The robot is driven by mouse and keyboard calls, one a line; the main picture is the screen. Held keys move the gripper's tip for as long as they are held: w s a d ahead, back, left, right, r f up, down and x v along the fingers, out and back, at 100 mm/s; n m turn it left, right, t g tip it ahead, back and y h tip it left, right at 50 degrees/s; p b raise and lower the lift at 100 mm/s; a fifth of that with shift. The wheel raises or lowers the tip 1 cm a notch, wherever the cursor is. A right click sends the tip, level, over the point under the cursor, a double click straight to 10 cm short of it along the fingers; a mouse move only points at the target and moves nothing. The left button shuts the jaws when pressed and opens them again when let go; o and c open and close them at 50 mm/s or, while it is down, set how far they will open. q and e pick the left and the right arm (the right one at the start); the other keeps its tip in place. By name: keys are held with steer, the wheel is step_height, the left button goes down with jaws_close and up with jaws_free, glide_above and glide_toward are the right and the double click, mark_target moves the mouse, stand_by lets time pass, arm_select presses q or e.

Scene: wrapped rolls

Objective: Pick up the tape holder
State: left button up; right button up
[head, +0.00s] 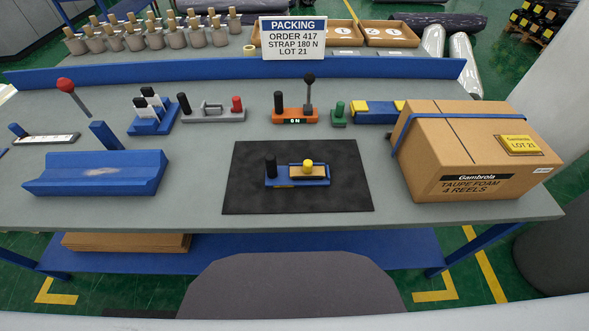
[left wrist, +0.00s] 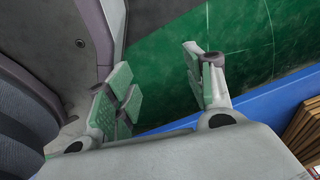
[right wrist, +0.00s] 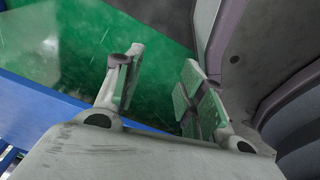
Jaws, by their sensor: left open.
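A small blue fixture (head: 297,182) with a black upright knob, a yellow knob and a tan strip lies on the black mat (head: 240,200) at the table's middle. It looks like the tape holder, but no label confirms this. Neither gripper shows in the head view. My left gripper (left wrist: 160,75) is open and empty in the left wrist view, with green floor behind its fingers. My right gripper (right wrist: 160,72) is open and empty in the right wrist view, also over green floor. Neither wrist view shows the blue fixture.
A large taped carton (head: 480,150) stands on the right of the grey table. A blue cradle (head: 100,185) lies on the left. Behind the mat are an orange switch block (head: 295,116), a grey handled fixture (head: 212,114) and a blue rack (head: 152,124). A blue rail (head: 180,73) runs behind.

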arm_select(q)
steer(key=s+r+g+p, duration=0.1)
steer(key=s+r+p, duration=1.1)
steer(key=p, duration=0.7)
steer(key=shift+s+d+r, duration=0.3)
steer(key=shift+d+r, duration=0.1)
steer(key=shift+r, duration=1.1)
arm_select(e)
steer(key=s+a+r+g, duration=0.1)
steer(key=s+r, duration=1.1)
steer(key=r, duration=0.3)
steer(key=shift+a, duration=0.35)
arm_select(q)
steer(key=shift+s+r+g+p, duration=0.3)
steer(key=shift+s+r+p, duration=0.05)
steer(key=shift+p, duration=0.4)
arm_select(e)
steer(key=shift+s+r, duration=0.25)
steer(key=shift+r, duration=0.25)
